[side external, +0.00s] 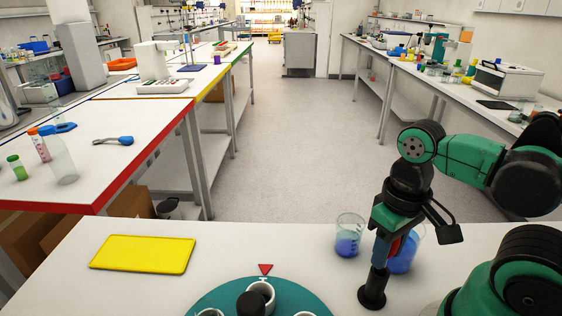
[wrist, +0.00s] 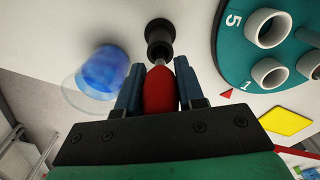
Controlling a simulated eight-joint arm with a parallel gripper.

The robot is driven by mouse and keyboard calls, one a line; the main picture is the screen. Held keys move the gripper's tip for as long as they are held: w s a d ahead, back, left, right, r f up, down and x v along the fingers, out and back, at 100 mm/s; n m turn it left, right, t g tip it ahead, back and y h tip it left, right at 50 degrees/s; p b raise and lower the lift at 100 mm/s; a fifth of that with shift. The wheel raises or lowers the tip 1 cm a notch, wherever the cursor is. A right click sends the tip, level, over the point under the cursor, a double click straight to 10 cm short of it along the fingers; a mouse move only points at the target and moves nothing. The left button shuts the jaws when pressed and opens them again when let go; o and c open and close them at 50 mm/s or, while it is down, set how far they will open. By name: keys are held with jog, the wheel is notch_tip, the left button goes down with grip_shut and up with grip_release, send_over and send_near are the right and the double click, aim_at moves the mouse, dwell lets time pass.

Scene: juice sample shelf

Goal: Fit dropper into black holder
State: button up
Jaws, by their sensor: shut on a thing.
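My gripper (wrist: 158,82) is shut on the dropper by its red rubber bulb (wrist: 160,92), which sits between the two blue-grey fingers. In the side view my gripper (side external: 386,248) points down, with a bit of red showing between its fingers. The black holder (wrist: 158,32) is a short post on a round base, and it stands upright on the white table directly under my gripper in the side view (side external: 371,295). The dropper's pale neck lines up with the holder's top in the wrist view. How far its tip is inside the holder is hidden.
A beaker of blue liquid (side external: 348,241) stands left of my gripper, and another (side external: 403,257) is close behind it. A teal turntable (side external: 212,300) with white cups is at the front, with a red triangle (side external: 265,268) beside it. A yellow pad (side external: 143,254) lies left.

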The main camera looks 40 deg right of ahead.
jog(key=shift+f, duration=0.55)
jog(key=o, duration=0.9)
jog(key=shift+r, duration=0.15)
notch_tip(320, 180, up, 5)
jog(key=shift+f, duration=0.1)
jog(key=w+t, duration=0.2)
jog(key=w, duration=0.1)
jog(key=w+n+t, duration=0.1)
jog(key=w+t, duration=0.1)
jog(key=w, duration=0.2)
jog(key=w+n+t, duration=0.1)
jog(key=w+t, duration=0.2)
jog(key=w, duration=0.1)
jog(key=shift+w+a, duration=0.15)
